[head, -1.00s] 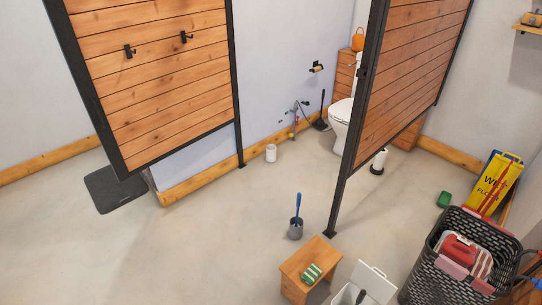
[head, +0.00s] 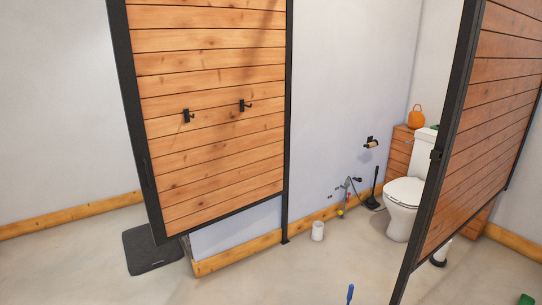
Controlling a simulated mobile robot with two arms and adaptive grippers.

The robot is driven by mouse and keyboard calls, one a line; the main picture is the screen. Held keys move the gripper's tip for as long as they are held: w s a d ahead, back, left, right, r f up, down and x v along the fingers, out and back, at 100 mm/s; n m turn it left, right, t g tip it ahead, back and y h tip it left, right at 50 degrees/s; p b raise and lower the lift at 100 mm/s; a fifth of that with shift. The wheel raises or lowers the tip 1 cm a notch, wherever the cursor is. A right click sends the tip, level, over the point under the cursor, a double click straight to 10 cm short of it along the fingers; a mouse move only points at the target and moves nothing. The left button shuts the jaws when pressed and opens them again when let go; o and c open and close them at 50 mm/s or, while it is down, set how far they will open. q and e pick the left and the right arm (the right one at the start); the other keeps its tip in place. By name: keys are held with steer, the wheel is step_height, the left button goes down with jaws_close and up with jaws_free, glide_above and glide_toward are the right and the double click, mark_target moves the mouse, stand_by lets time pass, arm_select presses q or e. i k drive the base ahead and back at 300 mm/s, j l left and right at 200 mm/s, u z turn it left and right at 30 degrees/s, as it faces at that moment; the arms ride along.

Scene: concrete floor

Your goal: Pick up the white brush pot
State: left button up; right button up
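A small white cylindrical pot (head: 317,232), which looks like the white brush pot, stands upright on the concrete floor. It is near the wall's wooden skirting, right of the dark post of the wooden partition. No brush can be made out in it. Neither of my grippers is in view. The tip of a blue handle (head: 350,293) shows at the bottom edge; what it stands in is cut off.
A wooden partition (head: 212,110) with hooks stands left, a dark mat (head: 152,250) beneath it. Another wooden partition (head: 480,130) stands right, partly in front of a white toilet (head: 403,208). A dark toilet brush (head: 373,190) stands beside the toilet. The floor before the pot looks clear.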

mark_target(317, 231)
steer(key=i+j+u, duration=0.25)
steer(key=i+u, duration=0.2)
steer(key=i, duration=0.3)
steer(key=i+u, duration=0.45)
steer(key=i, duration=0.3)
steer(key=i+z, duration=0.7)
steer(key=i+j+z, duration=0.15)
steer(key=i+z, duration=0.25)
steer(key=i+l+z, duration=0.1)
steer(key=i+z, duration=0.8)
steer(key=i+l+u, duration=0.25)
steer(key=i, duration=0.3)
steer(key=i+l+u, duration=0.25)
steer(key=i, duration=0.25)
